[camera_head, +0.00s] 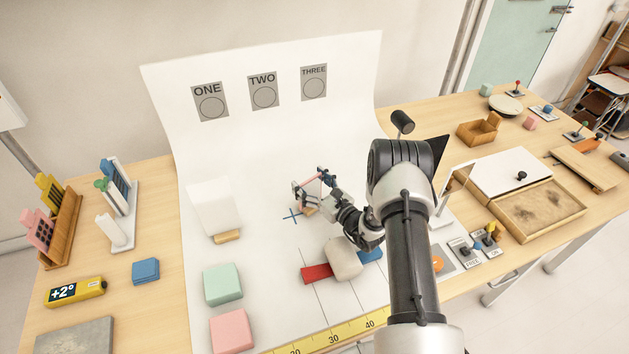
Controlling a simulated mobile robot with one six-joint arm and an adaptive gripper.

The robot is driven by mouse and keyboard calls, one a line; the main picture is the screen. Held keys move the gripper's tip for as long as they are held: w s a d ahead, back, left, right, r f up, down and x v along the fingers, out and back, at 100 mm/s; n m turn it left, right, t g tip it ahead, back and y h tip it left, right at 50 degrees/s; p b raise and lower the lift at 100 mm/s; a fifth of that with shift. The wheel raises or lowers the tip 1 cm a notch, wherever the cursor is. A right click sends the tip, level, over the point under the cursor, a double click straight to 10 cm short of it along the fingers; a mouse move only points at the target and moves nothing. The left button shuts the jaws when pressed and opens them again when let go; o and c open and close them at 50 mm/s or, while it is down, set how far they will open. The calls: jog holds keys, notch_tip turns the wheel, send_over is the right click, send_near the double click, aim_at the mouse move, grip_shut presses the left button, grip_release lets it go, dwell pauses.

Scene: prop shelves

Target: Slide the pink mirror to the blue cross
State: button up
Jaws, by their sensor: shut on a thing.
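The pink mirror (310,179) is near the middle of the white sheet. Only its pink upper edge and a bit of what looks like its wooden foot (309,211) show between and below the fingers. My gripper (311,187) is shut on it, with a finger on either side. The blue cross (291,216) is on the sheet just left of the mirror's foot, small and in plain view. The mirror appears upright, beside the cross; whether its foot touches the cross marks is hard to tell.
A white panel on a wooden foot (213,208) stands left of the cross. A cream block (343,258), a red block (316,273) and a blue block (371,254) lie in front. Green (222,284) and pink (232,330) blocks sit front left. The sheet behind the cross is clear.

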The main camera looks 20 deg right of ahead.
jog(key=s+a, duration=0.1)
jog(key=a, duration=0.5)
jog(key=shift+a+p, duration=0.3)
dwell(0.5)
jog(key=shift+s+f+b, duration=0.1)
jog(key=shift+f+b, duration=0.1)
jog(key=shift+b, duration=0.15)
dwell(0.4)
jog(key=o, duration=1.2)
